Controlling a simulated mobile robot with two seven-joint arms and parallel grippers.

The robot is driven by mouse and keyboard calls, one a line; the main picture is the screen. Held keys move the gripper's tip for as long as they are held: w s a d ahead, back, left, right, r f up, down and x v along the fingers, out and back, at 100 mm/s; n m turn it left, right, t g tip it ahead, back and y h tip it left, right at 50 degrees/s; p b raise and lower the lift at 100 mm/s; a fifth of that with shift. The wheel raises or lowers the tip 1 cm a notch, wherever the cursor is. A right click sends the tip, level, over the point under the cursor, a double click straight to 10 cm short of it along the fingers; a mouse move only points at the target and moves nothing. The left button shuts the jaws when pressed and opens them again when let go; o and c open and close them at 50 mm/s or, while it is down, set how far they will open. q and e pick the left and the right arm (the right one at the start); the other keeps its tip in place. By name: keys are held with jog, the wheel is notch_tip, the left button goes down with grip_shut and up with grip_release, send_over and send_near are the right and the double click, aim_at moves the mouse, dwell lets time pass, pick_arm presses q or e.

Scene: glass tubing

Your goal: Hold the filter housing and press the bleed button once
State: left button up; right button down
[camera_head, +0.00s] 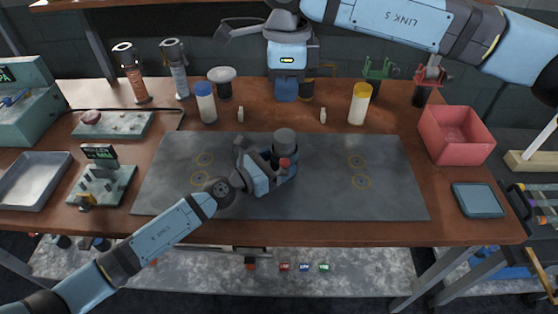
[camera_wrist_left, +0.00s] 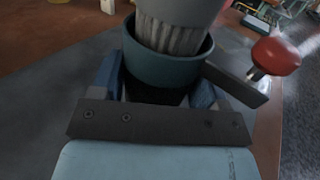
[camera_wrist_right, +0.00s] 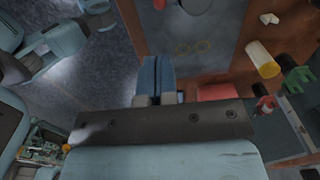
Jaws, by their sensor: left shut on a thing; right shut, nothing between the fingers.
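The filter housing (camera_head: 285,141) stands upright on the grey mat, with a grey ribbed cap on top. In the left wrist view its dark teal body (camera_wrist_left: 168,68) sits between my left fingers. A red bleed button (camera_head: 284,162) sticks out on an arm at its side and shows large in the left wrist view (camera_wrist_left: 276,55). My left gripper (camera_head: 274,173) is shut on the housing; its fingers are partly hidden. My right gripper (camera_head: 287,90) is shut and empty, behind and above the housing in the picture. Its blue fingertips meet in the right wrist view (camera_wrist_right: 157,78).
A blue-capped bottle (camera_head: 206,103) and a yellow-capped bottle (camera_head: 359,104) stand behind the mat (camera_head: 390,200). A red bin (camera_head: 456,136) and a flat blue-grey tray (camera_head: 478,200) are at the right. A metal tray (camera_head: 34,180) is at the left. The mat's right half is clear.

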jog(key=shift+r, duration=1.7)
pick_arm(q)
jog(key=o, duration=1.1)
jog(key=shift+c, duration=0.2)
jog(key=shift+a, duration=0.1)
jog(key=v, duration=1.2)
